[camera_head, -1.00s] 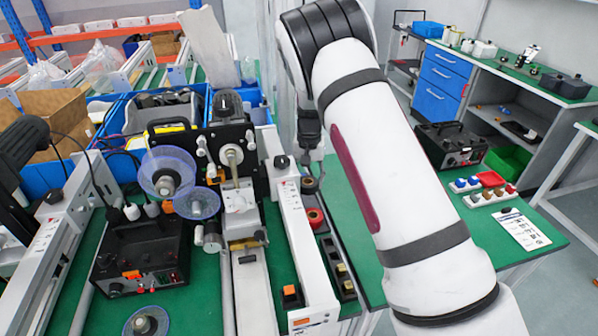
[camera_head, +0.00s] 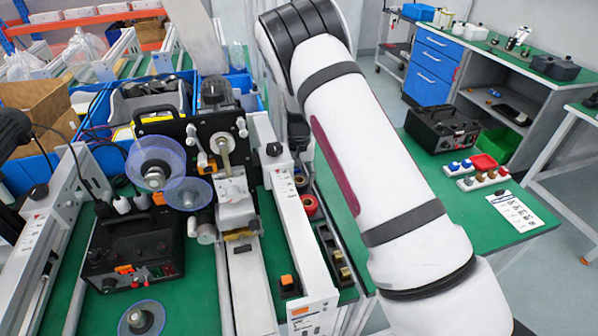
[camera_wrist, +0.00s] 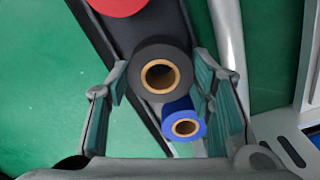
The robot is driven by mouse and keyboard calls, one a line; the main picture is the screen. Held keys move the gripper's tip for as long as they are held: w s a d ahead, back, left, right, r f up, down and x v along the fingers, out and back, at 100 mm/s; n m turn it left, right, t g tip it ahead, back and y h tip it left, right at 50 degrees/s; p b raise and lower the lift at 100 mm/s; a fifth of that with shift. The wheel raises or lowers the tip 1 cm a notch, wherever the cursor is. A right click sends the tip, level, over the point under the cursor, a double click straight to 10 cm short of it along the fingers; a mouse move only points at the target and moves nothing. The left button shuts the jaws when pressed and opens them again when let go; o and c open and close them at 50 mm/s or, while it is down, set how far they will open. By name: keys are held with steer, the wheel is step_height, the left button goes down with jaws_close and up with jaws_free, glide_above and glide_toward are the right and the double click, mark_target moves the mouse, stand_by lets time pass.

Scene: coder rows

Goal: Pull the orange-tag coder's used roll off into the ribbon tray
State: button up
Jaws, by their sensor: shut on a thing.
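The dark ribbon tray (camera_wrist: 133,38) runs beneath, with a red roll at the top edge. In the head view my gripper is mostly hidden by my arm, over the tray (camera_head: 318,228) beside the coder line. The coder (camera_head: 205,135) carries clear blue reel discs (camera_head: 140,158). An orange tag (camera_head: 300,311) marks the white rail.
A black control box (camera_head: 110,258) and a loose blue disc (camera_head: 128,326) are left of the coder. Blue bins (camera_head: 97,115) stand behind. On the right green bench are a black case (camera_head: 425,130), coloured pieces and a white sheet (camera_head: 518,214).

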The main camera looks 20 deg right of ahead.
steer(key=shift+f, duration=0.35)
steer(key=shift+f, duration=0.25)
stand_by(0.3)
steer(key=o, duration=1.1)
steer(key=shift+o, duration=0.2)
step_height(320, 180, up, 8)
steer(key=shift+f, duration=0.2)
